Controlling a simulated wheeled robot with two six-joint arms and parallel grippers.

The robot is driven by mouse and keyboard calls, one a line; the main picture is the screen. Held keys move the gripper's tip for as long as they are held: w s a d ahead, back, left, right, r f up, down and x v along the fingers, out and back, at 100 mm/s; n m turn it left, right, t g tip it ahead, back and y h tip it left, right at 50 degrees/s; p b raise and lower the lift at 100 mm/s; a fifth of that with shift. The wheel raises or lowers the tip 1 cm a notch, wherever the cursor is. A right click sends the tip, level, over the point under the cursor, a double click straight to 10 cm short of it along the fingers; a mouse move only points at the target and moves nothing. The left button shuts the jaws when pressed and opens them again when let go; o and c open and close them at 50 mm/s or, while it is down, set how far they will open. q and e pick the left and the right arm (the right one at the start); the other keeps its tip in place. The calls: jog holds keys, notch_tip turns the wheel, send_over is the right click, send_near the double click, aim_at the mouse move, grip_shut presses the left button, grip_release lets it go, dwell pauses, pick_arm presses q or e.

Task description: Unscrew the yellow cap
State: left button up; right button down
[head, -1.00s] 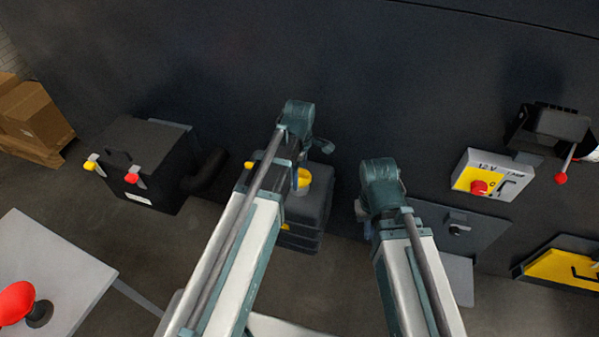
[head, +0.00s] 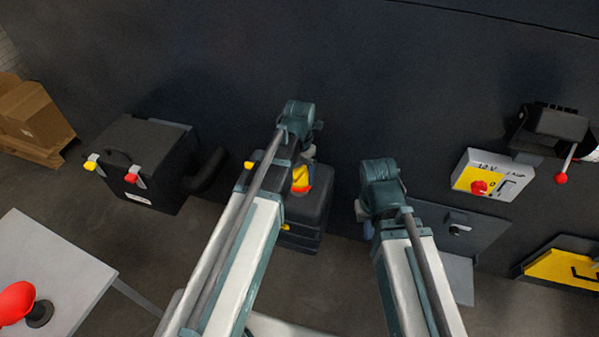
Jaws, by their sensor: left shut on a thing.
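The yellow cap (head: 299,174) sits on top of a black tank (head: 305,212) near the middle of the head view. An orange-red patch shows at the cap's lower edge. My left gripper (head: 305,163) reaches down to the cap from above and is shut on it; my own arm and wrist hide part of the jaws and the tank. My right gripper (head: 363,217) hangs to the right of the tank, apart from it. Its fingers are mostly hidden behind its wrist, so its opening does not show.
A black battery box (head: 150,160) with yellow and red terminals stands to the left. A 12 V switch panel (head: 490,178), a lever with a red knob (head: 562,172) and a yellow panel (head: 560,270) are on the right. A grey table (head: 60,270) bears a red knob at lower left.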

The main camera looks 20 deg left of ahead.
aim_at(299, 171)
pick_arm(q)
jog(key=o, duration=1.5)
notch_tip(299, 171, up, 14)
jog(key=p, duration=1.4)
